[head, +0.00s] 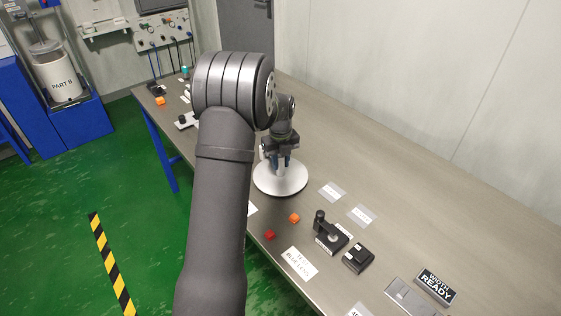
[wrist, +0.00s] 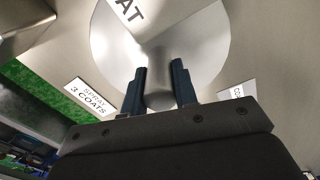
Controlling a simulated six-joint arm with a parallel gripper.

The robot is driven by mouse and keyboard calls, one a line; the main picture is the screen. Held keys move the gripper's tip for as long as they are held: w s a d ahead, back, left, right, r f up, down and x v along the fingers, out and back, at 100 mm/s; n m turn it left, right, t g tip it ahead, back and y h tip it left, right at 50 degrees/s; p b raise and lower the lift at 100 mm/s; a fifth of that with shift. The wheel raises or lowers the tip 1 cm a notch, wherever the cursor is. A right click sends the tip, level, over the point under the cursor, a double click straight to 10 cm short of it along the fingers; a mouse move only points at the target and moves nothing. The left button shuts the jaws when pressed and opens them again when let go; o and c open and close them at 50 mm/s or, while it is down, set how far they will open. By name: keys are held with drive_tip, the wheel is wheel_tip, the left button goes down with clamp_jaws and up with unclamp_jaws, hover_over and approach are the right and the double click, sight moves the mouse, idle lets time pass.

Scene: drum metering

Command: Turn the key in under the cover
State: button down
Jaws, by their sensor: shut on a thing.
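My gripper (head: 281,166) points down over a round pale metal disc (head: 290,184) on the bench. In the wrist view its two dark blue fingers (wrist: 160,88) are closed around a smooth grey post (wrist: 158,99) standing at the middle of the disc, which also shows there (wrist: 208,55). The disc may be the cover; I cannot tell. No key can be made out, and anything under the disc is hidden. My arm hides part of the bench in the head view.
A black lever device (head: 329,236) and a black box (head: 358,258) stand on the near bench. A "WIDTH READY" sign (head: 436,286) is farther right.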

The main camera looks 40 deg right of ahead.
drive_tip(key=shift+r, duration=0.15)
drive_tip(key=c, duration=1.4)
unclamp_jaws()
drive_tip(key=shift+c, duration=0.2)
wheel_tip(320, 180, up, 17)
drive_tip(key=shift+r, duration=0.15)
wheel_tip(320, 180, down, 18)
drive_tip(key=shift+r, duration=0.2)
